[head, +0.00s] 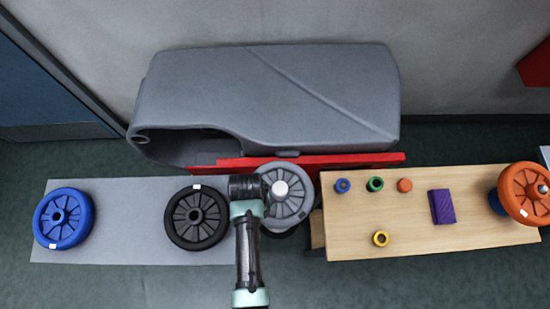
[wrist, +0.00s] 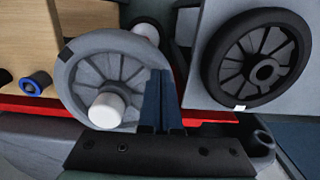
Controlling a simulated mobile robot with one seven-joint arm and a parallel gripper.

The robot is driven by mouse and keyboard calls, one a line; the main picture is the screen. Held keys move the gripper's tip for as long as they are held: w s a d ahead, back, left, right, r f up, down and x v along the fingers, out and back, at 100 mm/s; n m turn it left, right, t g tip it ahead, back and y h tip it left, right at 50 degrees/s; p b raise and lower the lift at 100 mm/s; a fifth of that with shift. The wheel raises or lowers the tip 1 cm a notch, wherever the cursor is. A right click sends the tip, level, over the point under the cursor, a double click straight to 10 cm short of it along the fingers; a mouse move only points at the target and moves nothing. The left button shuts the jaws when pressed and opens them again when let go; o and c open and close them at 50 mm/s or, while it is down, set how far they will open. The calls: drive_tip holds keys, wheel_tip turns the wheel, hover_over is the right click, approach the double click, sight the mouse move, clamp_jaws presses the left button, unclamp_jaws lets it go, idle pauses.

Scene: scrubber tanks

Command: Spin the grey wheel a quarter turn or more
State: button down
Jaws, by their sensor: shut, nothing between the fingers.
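The grey wheel (head: 292,207) has spokes and a white round hub cap, and sits in front of the red bar, between the grey panel and the wooden board. In the wrist view the grey wheel (wrist: 82,75) shows a dark mark on its upper left rim and the white cap (wrist: 106,110) low on its face. My gripper (wrist: 161,75) is shut and empty. Its dark blue fingers overlap the wheel's right side, right of the cap. I cannot tell whether they touch the spokes or rim. In the head view my wrist hides the wheel's left edge.
A black wheel (head: 196,217) lies close left on the grey panel (head: 125,190), with a blue wheel (head: 62,218) farther left. The wooden board (head: 350,240) holds small coloured rings and a purple block (head: 442,206). An orange wheel (head: 524,193) stands at its right end. The grey housing (head: 270,100) rises behind.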

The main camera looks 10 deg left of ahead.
sight(269, 222)
drive_tip(key=shift+f+b, duration=0.3)
drive_tip(key=shift+f, duration=0.2)
drive_tip(key=shift+s+d+r+p, duration=0.15)
drive_tip(key=shift+s+d+p, duration=0.25)
drive_tip(key=shift+d+p, duration=0.25)
drive_tip(key=shift+s+d, duration=0.1)
drive_tip(key=shift+d, duration=0.25)
drive_tip(key=shift+s+d+f+p, duration=0.1)
drive_tip(key=shift+s+d+p, duration=0.1)
drive_tip(key=shift+d, duration=0.35)
drive_tip(key=shift+s+d+f+p, duration=0.1)
drive_tip(key=shift+d+p, duration=0.05)
drive_tip(key=shift+d, duration=0.35)
drive_tip(key=shift+d, duration=0.1)
